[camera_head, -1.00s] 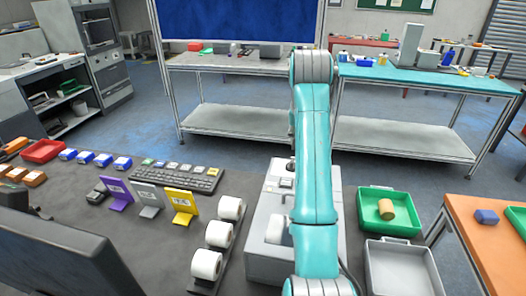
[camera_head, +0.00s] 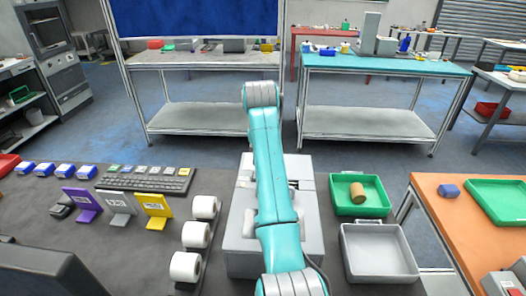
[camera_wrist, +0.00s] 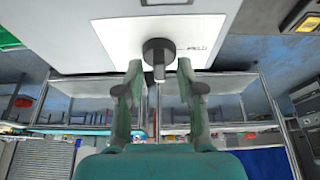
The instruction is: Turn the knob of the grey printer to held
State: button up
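The grey printer (camera_head: 240,262) stands on the dark counter in the head view, partly hidden behind my arm. In the wrist view its pale face (camera_wrist: 85,35) fills the top, with a dark round knob (camera_wrist: 159,50) on it. The knob has a lighter grip bar pointing down in the picture. The head view hides the gripper behind my arm.
White rolls (camera_head: 196,235) stand left of the printer. A keyboard (camera_head: 145,181) and coloured stands lie left. An orange table (camera_head: 455,235) is far right.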

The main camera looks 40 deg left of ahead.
jog(key=shift+f, duration=0.1)
grip_shut()
jog(key=shift+n, duration=0.3)
jog(key=n+g+y, duration=0.1)
jog(key=n, duration=0.2)
jog(key=shift+w+d+n, duration=0.1)
jog(key=shift+d+n, duration=0.05)
jog(key=shift+n, duration=0.15)
jog(key=n+g, duration=0.1)
jog(key=n, duration=0.3)
jog(key=shift+w+n+g+y, duration=0.1)
jog(key=shift+n+g+y, duration=0.2)
jog(key=shift+g+y, duration=0.1)
jog(key=n+g, duration=0.1)
jog(key=n, duration=0.1)
jog(key=n+g, duration=0.1)
jog(key=n, duration=0.2)
jog(key=shift+w+n, duration=0.1)
jog(key=shift+n, duration=0.2)
jog(key=shift+n+g, duration=0.4)
jog(key=shift+n, duration=0.6)
jog(key=shift+n+g+h, duration=0.3)
jog(key=shift+n, duration=0.5)
